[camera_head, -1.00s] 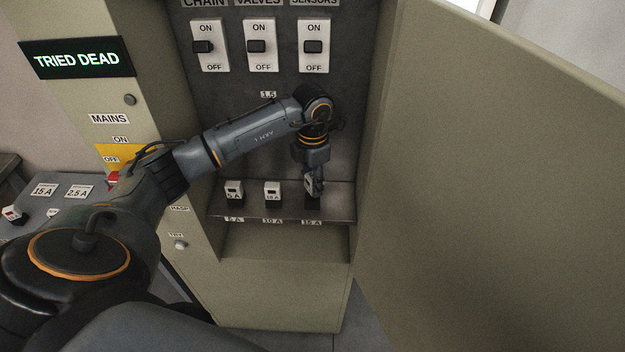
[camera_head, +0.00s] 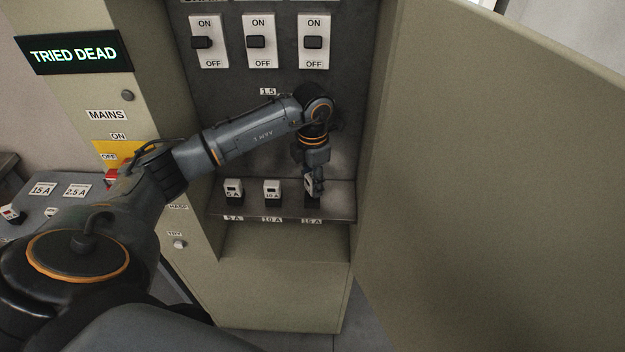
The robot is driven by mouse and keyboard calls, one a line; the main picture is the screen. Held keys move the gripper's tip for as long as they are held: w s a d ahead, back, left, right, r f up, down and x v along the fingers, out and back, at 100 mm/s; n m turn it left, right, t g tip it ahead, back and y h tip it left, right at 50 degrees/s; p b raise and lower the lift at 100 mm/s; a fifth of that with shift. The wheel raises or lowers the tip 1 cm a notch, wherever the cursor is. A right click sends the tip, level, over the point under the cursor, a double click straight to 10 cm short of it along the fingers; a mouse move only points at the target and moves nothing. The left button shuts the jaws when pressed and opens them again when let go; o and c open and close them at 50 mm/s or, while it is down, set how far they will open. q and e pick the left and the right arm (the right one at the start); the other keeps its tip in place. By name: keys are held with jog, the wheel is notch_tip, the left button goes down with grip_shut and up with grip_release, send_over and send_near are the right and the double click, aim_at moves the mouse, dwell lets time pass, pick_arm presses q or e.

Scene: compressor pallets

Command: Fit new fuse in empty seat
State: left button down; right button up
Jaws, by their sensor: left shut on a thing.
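My left gripper (camera_head: 314,184) points down over the right-hand seat, labelled 15 A (camera_head: 311,221), on the shelf (camera_head: 341,205) in the cabinet. It is shut on a small white-faced fuse (camera_head: 309,186), partly hidden by the fingers. The fuse is at the seat; I cannot tell whether it is fully down in it. A 5 A fuse (camera_head: 233,187) and a 10 A fuse (camera_head: 271,188) stand upright in the left and middle seats. My right gripper is not in view.
Three switches, including the right one (camera_head: 313,42), are on the panel above. The open cabinet door (camera_head: 490,180) blocks the right side. A sign (camera_head: 73,53) reads TRIED DEAD. A side tray (camera_head: 62,203) with 15 A and 2.5 A labels is at left.

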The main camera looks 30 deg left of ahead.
aim_at(312, 178)
pick_arm(q)
jog(key=shift+f+b, duration=1)
jog(key=shift+f, duration=0.2)
jog(key=c, duration=0.8)
grip_release()
jog(key=shift+r, duration=0.3)
notch_tip(312, 178, up, 7)
jog(key=shift+f, duration=0.1)
jog(key=shift+s, duration=0.15)
